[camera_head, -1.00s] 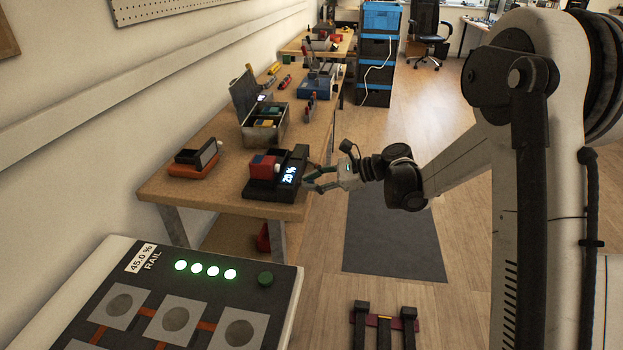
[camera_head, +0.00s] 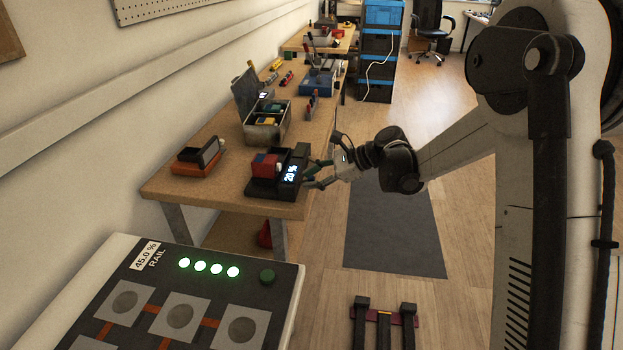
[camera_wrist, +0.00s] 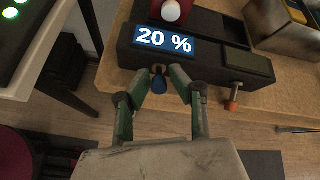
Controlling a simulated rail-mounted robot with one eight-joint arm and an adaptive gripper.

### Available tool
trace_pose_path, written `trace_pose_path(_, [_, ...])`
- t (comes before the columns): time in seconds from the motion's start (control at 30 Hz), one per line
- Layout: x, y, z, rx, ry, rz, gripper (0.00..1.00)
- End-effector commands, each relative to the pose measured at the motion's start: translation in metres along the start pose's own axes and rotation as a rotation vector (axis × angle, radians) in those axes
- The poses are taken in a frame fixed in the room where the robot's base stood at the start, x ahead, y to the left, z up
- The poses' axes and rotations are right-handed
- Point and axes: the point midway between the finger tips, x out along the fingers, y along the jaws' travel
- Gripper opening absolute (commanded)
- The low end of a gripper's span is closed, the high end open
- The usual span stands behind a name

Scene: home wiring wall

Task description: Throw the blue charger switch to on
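The charger is a dark box with a lit "20 %" display (camera_head: 291,172) on the workbench edge; it shows large in the wrist view (camera_wrist: 165,40). A blue switch (camera_wrist: 159,84) on a dark stem sticks out from its front, below the display. My gripper (camera_wrist: 168,72) points at the charger's front with its green fingers on either side of the blue switch. The fingers are apart; contact with the switch cannot be told. In the head view the gripper (camera_head: 308,174) is at the charger's right side, and the blue switch cannot be made out there.
An orange-tipped lever (camera_wrist: 232,96) stands to the right on the same front. A red and white block (camera_head: 265,165) sits on the charger. An orange-based box (camera_head: 197,158) and an open grey toolbox (camera_head: 265,130) are on the bench.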

Motion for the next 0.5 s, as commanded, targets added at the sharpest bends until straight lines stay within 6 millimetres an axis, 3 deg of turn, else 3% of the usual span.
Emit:
trace_pose_path(0.27, [-0.002, 0.0, 0.0, 0.0, 0.0, 0.001, 0.21])
trace_pose_path(0.5, [-0.032, 0.0, -0.001, 0.002, 0.001, -0.001, 0.21])
